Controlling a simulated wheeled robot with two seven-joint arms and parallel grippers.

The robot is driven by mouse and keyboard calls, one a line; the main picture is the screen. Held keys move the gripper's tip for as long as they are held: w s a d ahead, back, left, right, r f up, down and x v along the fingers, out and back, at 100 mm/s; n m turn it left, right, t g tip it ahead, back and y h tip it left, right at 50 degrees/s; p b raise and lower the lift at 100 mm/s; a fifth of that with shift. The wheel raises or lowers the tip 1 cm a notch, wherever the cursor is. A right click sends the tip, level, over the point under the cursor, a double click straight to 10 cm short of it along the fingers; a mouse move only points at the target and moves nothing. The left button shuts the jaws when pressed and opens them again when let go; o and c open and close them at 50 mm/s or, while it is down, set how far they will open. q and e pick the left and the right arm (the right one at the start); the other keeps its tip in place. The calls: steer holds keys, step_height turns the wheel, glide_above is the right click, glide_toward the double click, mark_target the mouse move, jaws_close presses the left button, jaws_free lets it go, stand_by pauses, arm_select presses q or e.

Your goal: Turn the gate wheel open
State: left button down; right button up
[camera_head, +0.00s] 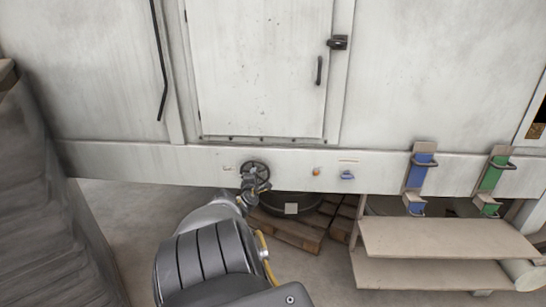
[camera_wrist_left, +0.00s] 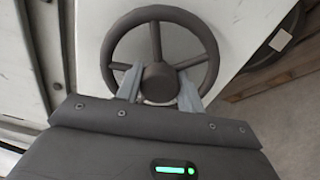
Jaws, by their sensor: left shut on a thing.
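The gate wheel (camera_head: 256,167) is a small dark handwheel on the white lower beam of the machine, below the panel door. In the left wrist view the gate wheel (camera_wrist_left: 203,32) shows nearly whole, with a round rim, three spokes and a thick hub. My left gripper (camera_head: 254,186) is at the lower part of the wheel. The exact contact is partly hidden by the hub. My right gripper is not in view.
An orange button (camera_head: 317,171) and a blue knob (camera_head: 347,175) sit right of the wheel. A dark round container (camera_head: 291,203) stands on a wooden pallet (camera_head: 290,232) below. A beige step bench (camera_head: 445,238) and blue and green holders (camera_head: 420,172) are at right.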

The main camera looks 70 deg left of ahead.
arm_select(q)
steer(key=shift+s+a+m, duration=0.1)
steer(key=shift+s+m, duration=0.15)
steer(key=shift+m, duration=0.55)
steer(key=shift+w, duration=0.1)
steer(key=c, duration=1.3)
jaws_free()
steer(key=shift+c, duration=0.2)
steer(key=o, duration=0.4)
steer(key=shift+o, duration=0.2)
steer(key=shift+w, duration=0.15)
